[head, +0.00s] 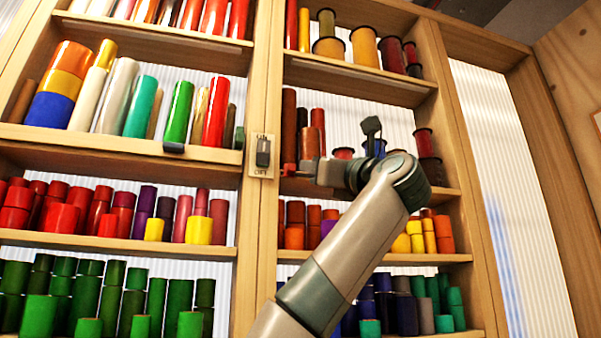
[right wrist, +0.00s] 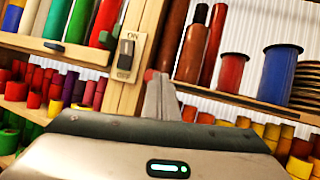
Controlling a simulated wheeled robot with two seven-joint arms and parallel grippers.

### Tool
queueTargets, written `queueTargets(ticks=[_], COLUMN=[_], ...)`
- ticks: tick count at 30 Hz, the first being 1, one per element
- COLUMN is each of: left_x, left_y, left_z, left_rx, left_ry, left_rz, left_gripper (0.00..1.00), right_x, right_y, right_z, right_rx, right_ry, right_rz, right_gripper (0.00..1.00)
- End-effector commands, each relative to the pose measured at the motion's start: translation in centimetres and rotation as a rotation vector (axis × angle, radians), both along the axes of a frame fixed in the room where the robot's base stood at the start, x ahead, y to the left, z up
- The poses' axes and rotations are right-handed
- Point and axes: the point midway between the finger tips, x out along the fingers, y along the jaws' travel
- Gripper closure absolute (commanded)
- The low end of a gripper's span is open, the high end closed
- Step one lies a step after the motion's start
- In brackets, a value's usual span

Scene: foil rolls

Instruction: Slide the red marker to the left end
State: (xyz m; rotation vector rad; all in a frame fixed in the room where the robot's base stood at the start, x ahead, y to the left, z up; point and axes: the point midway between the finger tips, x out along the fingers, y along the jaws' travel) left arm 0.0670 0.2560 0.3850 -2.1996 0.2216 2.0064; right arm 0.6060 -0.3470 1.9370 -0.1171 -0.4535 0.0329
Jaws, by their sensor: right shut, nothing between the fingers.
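The red marker (head: 289,169) is a small red piece on the front edge of the right-hand shelf, close to the upright post at that shelf's left end. In the right wrist view the red marker (right wrist: 150,75) shows just beyond my fingertips, beside the post. My right gripper (head: 305,168) is shut and empty, just right of the marker in the head view. Its fingers (right wrist: 160,98) point at the marker. I cannot tell whether they touch it. The fingers partly hide the marker in the wrist view. My left gripper is out of view.
An ON/OFF switch (head: 263,155) is on the post left of the marker. A dark marker (head: 173,148) and a green one (head: 239,138) sit on the left shelf's edge. Foil rolls and spools fill the shelves. A blue spool (right wrist: 282,72) stands behind, to the right.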

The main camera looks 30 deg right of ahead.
Motion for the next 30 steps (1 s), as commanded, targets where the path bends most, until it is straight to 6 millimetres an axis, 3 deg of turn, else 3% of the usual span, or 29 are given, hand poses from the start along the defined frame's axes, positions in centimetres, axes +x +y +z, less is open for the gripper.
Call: queueTargets(ticks=[12, 30], left_x=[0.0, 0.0], left_y=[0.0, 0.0], left_z=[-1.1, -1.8], left_rx=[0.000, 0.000], left_ry=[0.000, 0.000], left_rz=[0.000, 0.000], left_gripper=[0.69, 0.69], right_x=[-1.9, -2.5], right_y=[0.5, 0.5], right_z=[-0.1, -0.4], right_rx=[0.000, 0.000], right_ry=[-0.001, -0.001], right_rz=[0.000, 0.000], right_gripper=[1.00, 1.00])
